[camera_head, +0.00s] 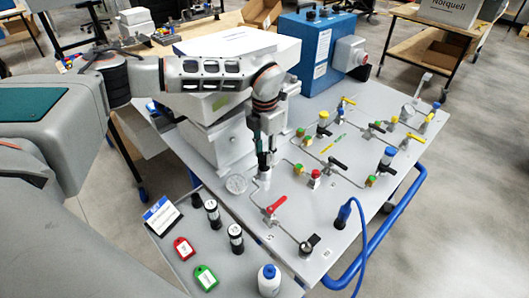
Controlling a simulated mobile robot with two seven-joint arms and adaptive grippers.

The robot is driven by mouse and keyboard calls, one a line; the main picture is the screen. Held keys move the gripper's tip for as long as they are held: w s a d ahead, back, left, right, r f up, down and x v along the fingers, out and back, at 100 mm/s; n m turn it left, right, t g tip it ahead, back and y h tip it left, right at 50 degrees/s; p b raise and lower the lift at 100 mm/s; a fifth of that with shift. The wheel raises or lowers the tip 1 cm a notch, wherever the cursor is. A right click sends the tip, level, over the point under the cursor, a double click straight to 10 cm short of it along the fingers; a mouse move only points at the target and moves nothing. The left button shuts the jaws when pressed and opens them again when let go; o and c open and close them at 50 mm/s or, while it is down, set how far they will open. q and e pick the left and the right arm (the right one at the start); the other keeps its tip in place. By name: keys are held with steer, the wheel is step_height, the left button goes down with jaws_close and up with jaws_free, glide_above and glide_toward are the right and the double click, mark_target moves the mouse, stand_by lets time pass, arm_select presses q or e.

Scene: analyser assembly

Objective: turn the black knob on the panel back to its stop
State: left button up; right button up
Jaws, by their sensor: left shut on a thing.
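The grey panel (310,200) lies flat on a blue-framed cart and carries pipes, valves and gauges. My left gripper (264,159) reaches down from above onto the panel's left part, beside the white boxes. It is shut on a small dark part, which I take to be the black knob, on top of a short pale fitting (264,176). The fingers hide most of that part, so its turn angle cannot be seen. My right gripper is not in view.
A blue cable plug (343,213) stands at the panel's front edge. White boxes (215,145) and a blue case (318,50) stand behind.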

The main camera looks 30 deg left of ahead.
mark_target(264, 155)
arm_select(q)
steer(key=n, duration=0.7)
steer(key=shift+b, duration=0.3)
stand_by(0.3)
steer(key=o, duration=1.1)
step_height(264, 155, up, 12)
stand_by(0.4)
